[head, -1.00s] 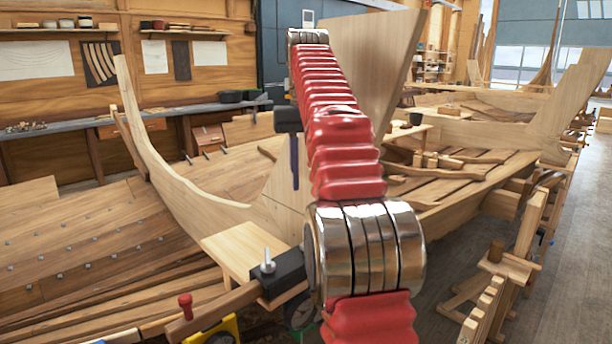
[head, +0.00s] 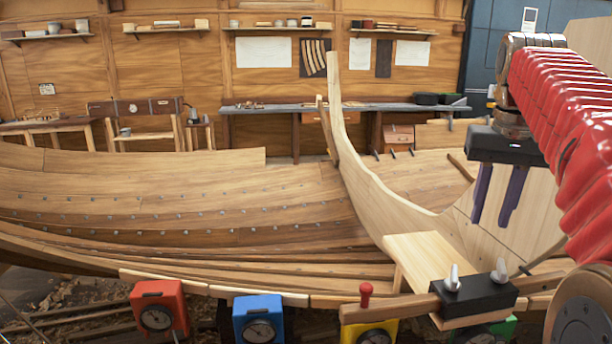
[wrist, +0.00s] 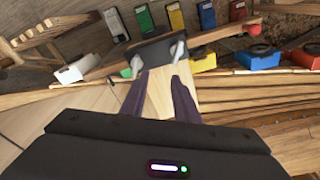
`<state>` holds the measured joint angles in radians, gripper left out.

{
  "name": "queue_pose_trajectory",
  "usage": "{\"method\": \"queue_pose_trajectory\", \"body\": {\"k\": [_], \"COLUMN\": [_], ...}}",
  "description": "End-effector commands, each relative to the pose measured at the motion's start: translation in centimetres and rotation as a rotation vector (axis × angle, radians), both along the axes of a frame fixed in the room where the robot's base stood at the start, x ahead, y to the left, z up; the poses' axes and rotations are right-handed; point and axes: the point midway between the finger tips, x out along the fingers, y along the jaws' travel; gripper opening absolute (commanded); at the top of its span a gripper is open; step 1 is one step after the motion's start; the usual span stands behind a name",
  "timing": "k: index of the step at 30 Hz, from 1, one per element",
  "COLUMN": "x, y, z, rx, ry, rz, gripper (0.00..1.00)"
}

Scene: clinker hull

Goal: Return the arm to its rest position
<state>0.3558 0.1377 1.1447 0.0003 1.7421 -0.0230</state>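My red, ribbed arm reaches in from the right edge of the head view, raised above the hull. My gripper (head: 493,220) hangs from its dark palm at the far right, with two purple fingers pointing down and a gap between them. In the wrist view my gripper (wrist: 157,75) shows both fingers spread, with nothing between them. The fingers hang in front of the pale hull planks in the head view and appear apart from the black block (head: 478,294) with two grey pegs. That block also shows beyond the fingertips in the wrist view (wrist: 152,51).
Red (head: 159,306), blue (head: 258,318) and yellow (head: 369,332) gauge boxes line the near edge. A curved wooden stem (head: 350,140) rises mid-view. A pale board (head: 435,262) lies left of the block. A workbench (head: 340,107) stands along the back wall.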

Motion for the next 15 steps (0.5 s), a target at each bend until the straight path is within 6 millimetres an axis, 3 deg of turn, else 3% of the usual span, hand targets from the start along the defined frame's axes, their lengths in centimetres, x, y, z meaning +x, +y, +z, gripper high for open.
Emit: {"method": "queue_pose_trajectory", "body": {"k": [15], "x": [-5.7], "y": [8.0], "z": [-5.0], "rx": [-0.038], "ry": [-0.133], "rz": [0.124], "gripper": [0.28]}}
